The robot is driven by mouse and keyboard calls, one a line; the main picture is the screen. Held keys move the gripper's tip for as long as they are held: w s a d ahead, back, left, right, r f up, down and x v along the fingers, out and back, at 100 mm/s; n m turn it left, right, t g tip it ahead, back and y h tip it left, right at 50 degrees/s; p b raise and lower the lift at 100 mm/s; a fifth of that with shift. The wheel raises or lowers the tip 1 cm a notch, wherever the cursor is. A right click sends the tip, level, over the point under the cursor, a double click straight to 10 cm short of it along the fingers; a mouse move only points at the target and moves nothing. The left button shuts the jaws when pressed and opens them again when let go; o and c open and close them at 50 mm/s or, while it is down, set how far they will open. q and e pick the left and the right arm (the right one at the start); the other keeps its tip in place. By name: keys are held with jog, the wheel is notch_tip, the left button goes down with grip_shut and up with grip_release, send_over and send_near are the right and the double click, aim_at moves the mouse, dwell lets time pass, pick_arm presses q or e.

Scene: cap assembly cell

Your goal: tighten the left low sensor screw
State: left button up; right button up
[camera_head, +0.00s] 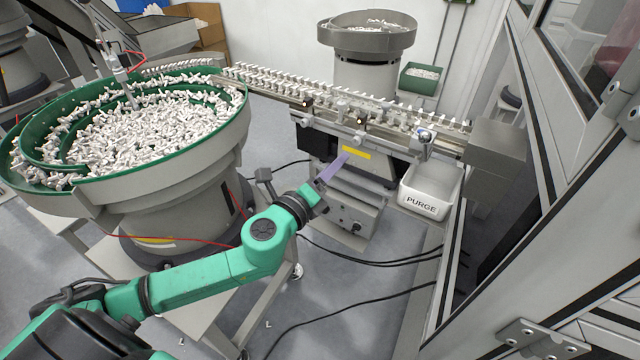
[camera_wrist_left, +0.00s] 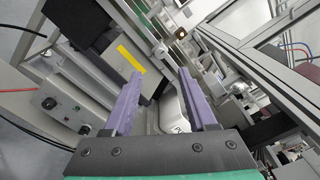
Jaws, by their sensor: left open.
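A small dark sensor (camera_head: 306,103) with an amber light sits at the left of the feeder rail's front side, with a round light-grey knob (camera_head: 306,120) just below it. A second similar sensor (camera_head: 360,122) sits further right. In the left wrist view a sensor with a lit amber spot (camera_wrist_left: 180,33) shows beyond the fingertips; I cannot tell which of the two it is. My left gripper (camera_head: 340,160), with purple fingers, is below and in front of the rail, apart from it. Its fingers (camera_wrist_left: 160,72) are open with nothing between them. My right gripper is out of view.
A white PURGE bin (camera_head: 430,190) stands right of the left gripper, under the rail. A control box (camera_head: 345,208) is below the gripper. A large green-rimmed bowl feeder (camera_head: 195,160) stands at left. A framed cabinet (camera_head: 560,170) bounds the right side.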

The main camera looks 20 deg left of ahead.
pick_arm(q)
jog(key=s, duration=0.3)
jog(key=s+a+b, duration=0.1)
jog(key=s, duration=0.1)
jog(key=shift+s, duration=0.2)
